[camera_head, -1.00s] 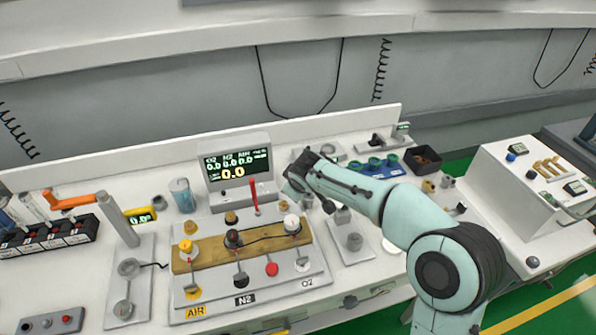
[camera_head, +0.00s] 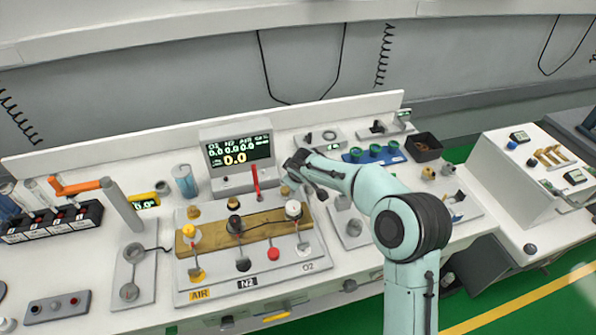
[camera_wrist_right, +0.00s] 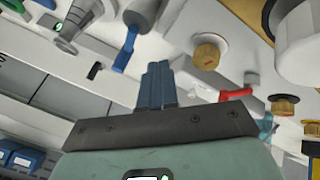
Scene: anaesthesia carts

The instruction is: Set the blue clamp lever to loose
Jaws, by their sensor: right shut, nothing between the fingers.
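The blue clamp lever (camera_wrist_right: 126,50) shows in the right wrist view, hanging from a grey cylindrical fitting (camera_wrist_right: 140,14), just up and left of my fingertips. I cannot make it out in the head view, where my right arm covers that area. My right gripper (camera_wrist_right: 157,68) is shut and empty, its dark fingers together and apart from the lever. In the head view, my right gripper (camera_head: 291,172) is small and partly hidden, above the bench right of the display. My left gripper is not in view.
A red lever (camera_head: 256,182) stands left of my right gripper, below the display box (camera_head: 237,150). The gas panel (camera_head: 245,232) with several knobs lies in front. Blue-and-green cups (camera_head: 375,151) and a dark bin (camera_head: 424,147) stand behind my right arm.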

